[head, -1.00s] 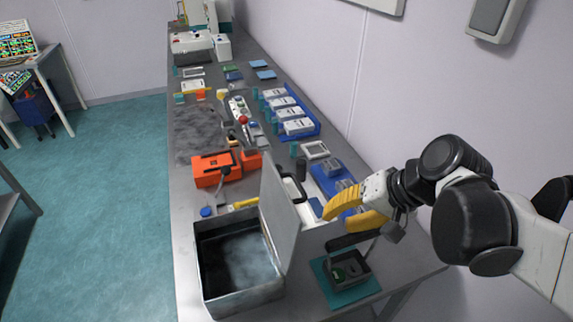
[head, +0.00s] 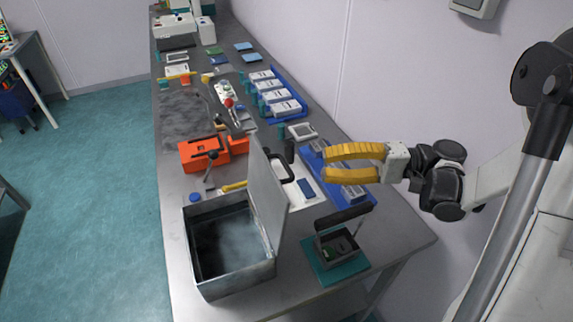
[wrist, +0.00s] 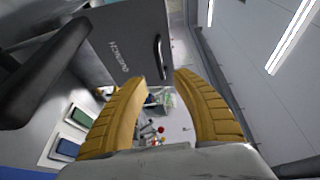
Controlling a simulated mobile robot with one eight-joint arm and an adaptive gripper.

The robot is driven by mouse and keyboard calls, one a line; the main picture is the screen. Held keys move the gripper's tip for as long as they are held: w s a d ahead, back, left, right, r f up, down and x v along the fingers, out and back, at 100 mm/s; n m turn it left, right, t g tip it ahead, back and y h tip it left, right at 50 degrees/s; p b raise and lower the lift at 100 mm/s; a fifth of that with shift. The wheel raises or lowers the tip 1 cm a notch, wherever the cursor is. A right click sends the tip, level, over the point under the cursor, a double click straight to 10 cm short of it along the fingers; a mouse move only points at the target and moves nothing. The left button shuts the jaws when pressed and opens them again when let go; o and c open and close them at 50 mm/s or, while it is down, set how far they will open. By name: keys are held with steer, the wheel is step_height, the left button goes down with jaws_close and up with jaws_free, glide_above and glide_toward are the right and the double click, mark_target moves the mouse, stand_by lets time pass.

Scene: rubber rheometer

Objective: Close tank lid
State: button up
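The grey metal tank (head: 240,274) stands at the near end of the bench with its top open. A misty interior shows. Its lid (head: 269,199) stands roughly upright on the tank's right side. In the wrist view the lid (wrist: 127,30) shows its outer face with lettering and a dark handle (wrist: 160,57). My gripper (head: 328,163) has yellow fingers spread apart, empty, to the right of the lid and apart from it. In the wrist view the fingers (wrist: 160,80) point towards the lid's lower edge in the picture.
A small dark box with a raised black handle (head: 340,246) stands on a teal mat right of the tank. A blue tray (head: 320,172) lies behind it. An orange device (head: 205,154) and a blue cap (head: 195,197) lie beyond the tank. The wall bounds the bench on the right.

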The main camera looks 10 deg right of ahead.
mark_target(286, 165)
steer(key=a, duration=0.3)
steer(key=a+b, duration=0.1)
steer(key=a, duration=0.2)
steer(key=w+a, duration=0.1)
steer(key=a, duration=0.2)
steer(key=shift+f+b, duration=0.25)
steer(key=shift+b, duration=0.05)
jaws_close()
